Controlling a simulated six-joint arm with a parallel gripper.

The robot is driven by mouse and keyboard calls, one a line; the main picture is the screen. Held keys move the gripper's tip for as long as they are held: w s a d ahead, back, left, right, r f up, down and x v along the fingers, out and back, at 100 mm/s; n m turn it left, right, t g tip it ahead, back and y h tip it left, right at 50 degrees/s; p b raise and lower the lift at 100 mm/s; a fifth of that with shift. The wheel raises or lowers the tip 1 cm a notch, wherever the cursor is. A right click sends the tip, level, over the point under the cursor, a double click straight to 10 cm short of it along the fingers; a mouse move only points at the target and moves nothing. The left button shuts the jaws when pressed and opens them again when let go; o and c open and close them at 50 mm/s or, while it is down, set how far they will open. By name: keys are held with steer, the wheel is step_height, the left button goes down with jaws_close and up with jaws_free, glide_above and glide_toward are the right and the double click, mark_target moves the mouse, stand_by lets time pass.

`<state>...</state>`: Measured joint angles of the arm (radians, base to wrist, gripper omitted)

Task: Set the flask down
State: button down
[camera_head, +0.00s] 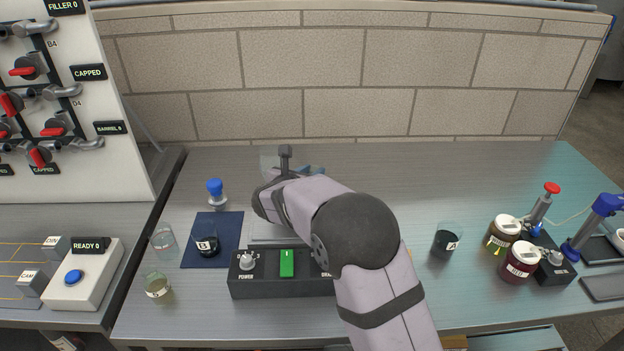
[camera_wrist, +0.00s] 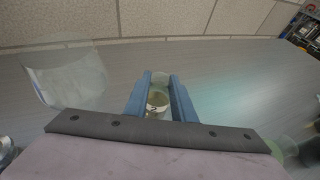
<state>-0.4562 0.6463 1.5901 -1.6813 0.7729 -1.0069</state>
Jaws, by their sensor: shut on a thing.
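My gripper (camera_wrist: 158,82) shows in the wrist view, its two blue fingers shut on a small clear glass flask (camera_wrist: 157,99). The flask has a pale label and some yellowish contents. The grey bench top lies behind it, and I cannot tell whether its base touches the bench. In the head view my own arm hides the flask and most of the gripper; only a bit of blue finger shows past the wrist.
A large clear glass vessel (camera_wrist: 65,72) stands left of the fingers. A black control box (camera_head: 270,286) sits in front of my arm. Labelled glasses stand at left (camera_head: 158,288) and right (camera_head: 446,242), with jars (camera_head: 520,262) further right.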

step_height(320, 180, down, 2)
steer(key=shift+f, duration=0.1)
steer(key=shift+f+b, duration=0.35)
steer(key=shift+b, duration=0.05)
steer(key=c, duration=1.5)
jaws_free()
steer(key=shift+f, duration=0.1)
steer(key=shift+r+p, duration=0.4)
steer(key=shift+s+a+r, duration=0.1)
steer(key=shift+s+a, duration=0.05)
steer(key=b+v, duration=0.1)
steer(key=v, duration=1)
steer(key=shift+s+r+b, duration=0.2)
steer(key=shift+s+b, duration=0.1)
steer(key=shift+b, duration=0.1)
